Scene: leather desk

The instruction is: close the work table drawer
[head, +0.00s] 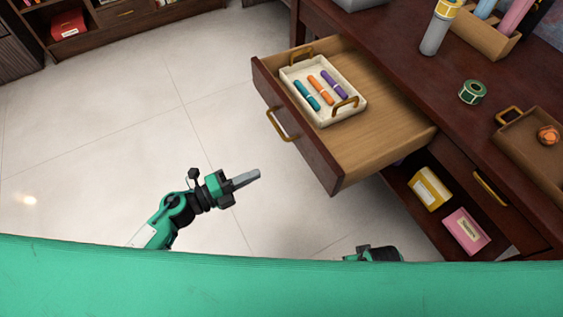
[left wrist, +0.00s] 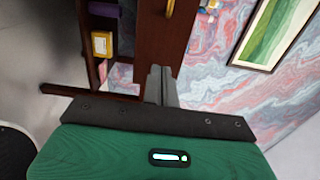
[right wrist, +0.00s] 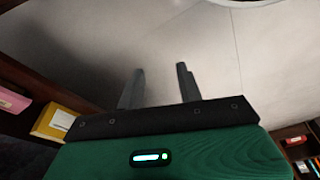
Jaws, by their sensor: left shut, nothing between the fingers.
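The work table drawer (head: 410,125) is pulled far out of the dark wood table in the head view. Its front panel (head: 310,150) faces left and carries a brass handle (head: 282,124). A cream tray (head: 350,112) with brass handles and three markers lies inside it. My left gripper (head: 257,175) is shut and empty, over the floor to the left of the drawer front and apart from it; its closed fingers show in the left wrist view (left wrist: 160,72). My right gripper (right wrist: 158,72) is open and empty; in the head view it is mostly hidden at the bottom edge.
A second drawer front with a brass handle (head: 489,188) is closed. A yellow box (head: 429,188) and a pink box (head: 466,231) sit on the shelf below. The tabletop holds a green tape roll (head: 472,92) and a brown tray (head: 535,150). The floor (head: 130,120) on the left is clear.

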